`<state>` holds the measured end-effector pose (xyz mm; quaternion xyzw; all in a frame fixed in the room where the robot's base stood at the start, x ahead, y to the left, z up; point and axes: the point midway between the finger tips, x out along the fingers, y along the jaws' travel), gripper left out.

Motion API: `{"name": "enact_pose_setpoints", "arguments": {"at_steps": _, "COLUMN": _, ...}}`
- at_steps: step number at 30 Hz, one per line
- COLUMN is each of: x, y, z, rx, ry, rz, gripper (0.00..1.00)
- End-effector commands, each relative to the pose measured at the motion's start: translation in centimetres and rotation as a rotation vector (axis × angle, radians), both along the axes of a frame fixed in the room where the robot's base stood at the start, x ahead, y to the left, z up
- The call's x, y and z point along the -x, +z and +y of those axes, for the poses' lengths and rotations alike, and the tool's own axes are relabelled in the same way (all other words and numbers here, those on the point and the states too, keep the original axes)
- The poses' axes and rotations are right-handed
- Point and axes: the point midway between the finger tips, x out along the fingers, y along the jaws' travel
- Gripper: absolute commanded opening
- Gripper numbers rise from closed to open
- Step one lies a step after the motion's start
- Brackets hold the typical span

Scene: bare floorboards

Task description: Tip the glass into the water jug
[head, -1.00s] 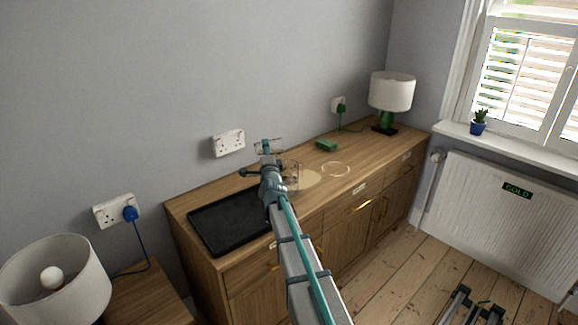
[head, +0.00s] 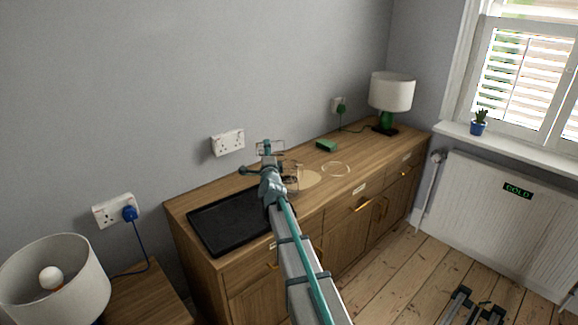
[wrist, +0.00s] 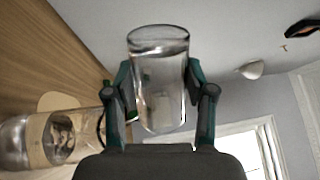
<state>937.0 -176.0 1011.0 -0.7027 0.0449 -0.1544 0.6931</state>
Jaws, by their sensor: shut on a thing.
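My gripper (wrist: 159,80) is shut on a clear glass (wrist: 158,100), one finger on each side. The glass seems to hold some clear liquid. Against the wooden top it lies tipped far over, close to level; in the head view the glass (head: 270,147) is small and faint above the sideboard. The clear water jug (wrist: 65,137) stands upright on the top, showing sideways at the lower left of the wrist view. In the head view the jug (head: 293,173) is partly hidden by my arm. The glass is apart from the jug in the wrist view.
A black tray (head: 228,222) lies on the sideboard's left end. A pale round mat (head: 311,179), a ring outline (head: 336,170) and a green box (head: 326,145) lie right of the jug. A lamp (head: 391,92) stands at the far right end.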

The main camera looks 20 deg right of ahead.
Motion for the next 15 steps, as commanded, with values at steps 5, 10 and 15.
{"name": "enact_pose_setpoints", "arguments": {"at_steps": 5, "x": 0.04, "y": -0.04, "z": -0.08, "rx": -0.02, "ry": -0.001, "rz": -0.007, "gripper": 0.0}}
{"name": "enact_pose_setpoints", "arguments": {"at_steps": 10, "x": 0.04, "y": -0.12, "z": -0.13, "rx": -0.04, "ry": -0.001, "rz": -0.013, "gripper": 0.0}}
{"name": "enact_pose_setpoints", "arguments": {"at_steps": 15, "x": 0.06, "y": -0.2, "z": -0.2, "rx": -0.06, "ry": 0.0, "rz": -0.018, "gripper": 0.0}}
